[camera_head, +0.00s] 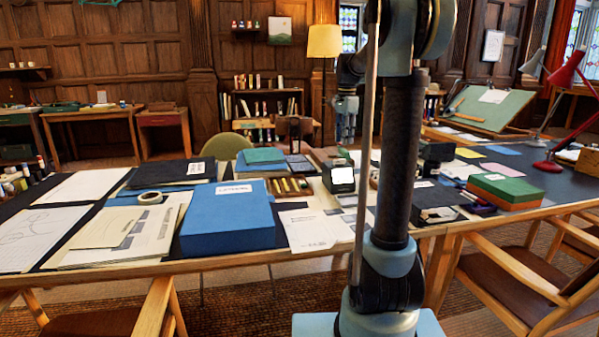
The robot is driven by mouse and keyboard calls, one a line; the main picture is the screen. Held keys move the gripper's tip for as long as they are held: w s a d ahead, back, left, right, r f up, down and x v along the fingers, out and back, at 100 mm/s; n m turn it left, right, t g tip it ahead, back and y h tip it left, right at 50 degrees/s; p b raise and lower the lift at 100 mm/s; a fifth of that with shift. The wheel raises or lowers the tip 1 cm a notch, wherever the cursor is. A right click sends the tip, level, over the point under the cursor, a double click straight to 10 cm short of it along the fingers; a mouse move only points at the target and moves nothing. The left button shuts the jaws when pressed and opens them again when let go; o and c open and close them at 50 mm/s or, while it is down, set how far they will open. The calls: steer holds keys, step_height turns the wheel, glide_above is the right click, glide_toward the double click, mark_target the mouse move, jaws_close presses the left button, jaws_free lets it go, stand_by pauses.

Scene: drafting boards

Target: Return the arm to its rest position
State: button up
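My arm (401,160) rises from its blue-grey base in the front middle and folds over at the top of the picture. My gripper (346,132) hangs behind the arm column, to its left, pointing down above the far side of the desk. It is small here, and the gap between its fingers is not clear. I see nothing hanging from it. The column hides part of the arm behind it.
A long desk crosses the view, with a blue box (228,217), a tape roll (150,198), papers (310,229), a green-topped box (504,189) and a red lamp (568,75). Wooden chairs (520,275) stand in front. Air above the desk's left side is clear.

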steer(key=s+f+n, duration=0.3)
steer(key=s+f, duration=0.1)
steer(key=s, duration=0.6)
steer(key=s+f+n+t, duration=0.1)
steer(key=s+f+n, duration=0.25)
steer(key=s, duration=0.65)
steer(key=s+f+n, duration=0.3)
steer(key=s+f, duration=0.2)
steer(key=s, duration=0.4)
steer(key=s+f+n, duration=0.3)
steer(key=s+f, duration=0.7)
steer(key=f, duration=0.1)
steer(key=shift+n+t, duration=0.35)
steer(key=shift+t, duration=0.05)
steer(key=shift+f, duration=0.1)
steer(key=shift+w+f, duration=0.15)
steer(key=shift+w, duration=0.3)
